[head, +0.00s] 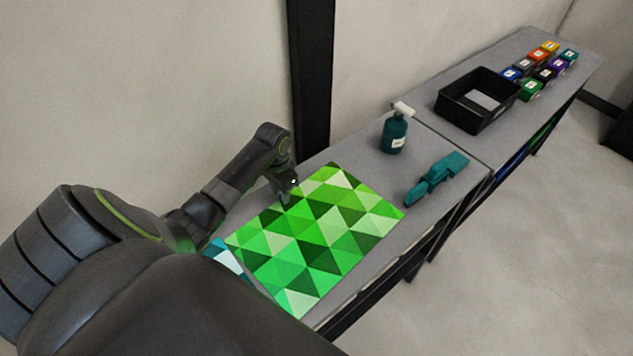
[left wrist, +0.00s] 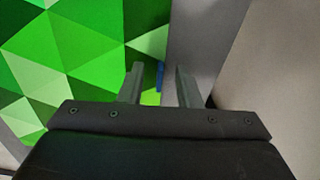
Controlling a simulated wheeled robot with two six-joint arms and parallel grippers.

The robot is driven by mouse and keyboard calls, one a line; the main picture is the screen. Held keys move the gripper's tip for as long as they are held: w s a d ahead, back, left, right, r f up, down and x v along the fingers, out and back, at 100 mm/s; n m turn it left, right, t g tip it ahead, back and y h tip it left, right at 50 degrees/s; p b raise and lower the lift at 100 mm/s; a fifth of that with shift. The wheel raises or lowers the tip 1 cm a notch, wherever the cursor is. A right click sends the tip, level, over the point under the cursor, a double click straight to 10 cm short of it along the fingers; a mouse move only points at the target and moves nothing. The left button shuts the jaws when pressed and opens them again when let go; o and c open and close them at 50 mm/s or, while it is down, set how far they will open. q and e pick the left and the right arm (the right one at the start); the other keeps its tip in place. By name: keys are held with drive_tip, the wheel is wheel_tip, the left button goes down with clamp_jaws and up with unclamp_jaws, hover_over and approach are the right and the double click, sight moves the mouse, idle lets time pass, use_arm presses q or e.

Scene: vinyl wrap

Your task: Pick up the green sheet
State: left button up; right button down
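The green sheet (head: 318,240), patterned with light and dark green triangles, lies flat on the grey table. It also fills the upper left of the left wrist view (left wrist: 75,60). My left gripper (head: 287,198) is at the sheet's far left edge in the head view. In the left wrist view its two fingers (left wrist: 160,82) are apart, with the sheet's edge and a small blue piece showing between and beyond them. Whether the fingers touch the sheet cannot be told. My right gripper is not in view.
A teal spray bottle (head: 395,132) and a teal tool (head: 437,178) stand and lie beyond the sheet. A blue-white sheet (head: 222,254) shows partly at the near left. A black bin (head: 476,101) and several coloured boxes (head: 530,88) are on the farther table. A wall runs behind.

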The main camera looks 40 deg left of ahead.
use_arm(q)
drive_tip(key=shift+f, duration=0.2)
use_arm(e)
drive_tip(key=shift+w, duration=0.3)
use_arm(q)
clamp_jaws()
drive_tip(key=shift+r, duration=0.1)
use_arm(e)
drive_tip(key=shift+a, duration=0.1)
